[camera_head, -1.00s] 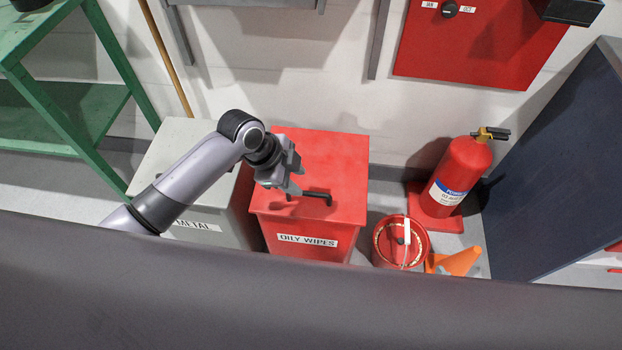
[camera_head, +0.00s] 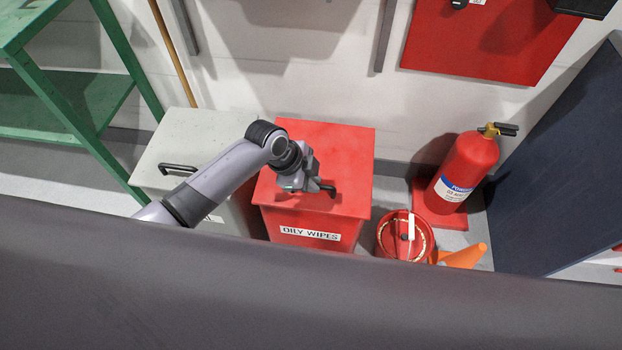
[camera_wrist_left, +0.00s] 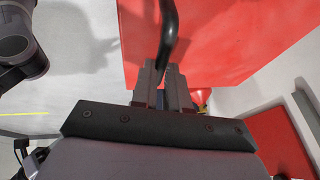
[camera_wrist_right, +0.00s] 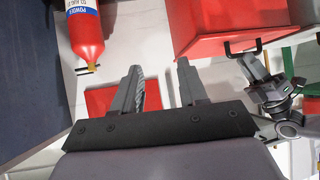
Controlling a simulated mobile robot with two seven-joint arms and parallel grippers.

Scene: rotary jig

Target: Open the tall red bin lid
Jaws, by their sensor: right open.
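The red bin (camera_head: 320,150), labelled "OILY WIPES", stands on the floor against the wall. Its red lid lies flat and closed, with a black bar handle (camera_head: 329,191) on top. My left gripper (camera_head: 316,186) is over the lid at the handle. In the left wrist view its fingers (camera_wrist_left: 163,85) are close together with the black handle (camera_wrist_left: 167,35) between them. The gripper hides part of the handle in the head view. My right gripper (camera_wrist_right: 160,80) is open and empty, apart from the bin (camera_wrist_right: 215,20), and shows only in its own wrist view.
A grey bin (camera_head: 160,148) with a black handle stands left of the red one. A green table frame (camera_head: 75,125) is at the left.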

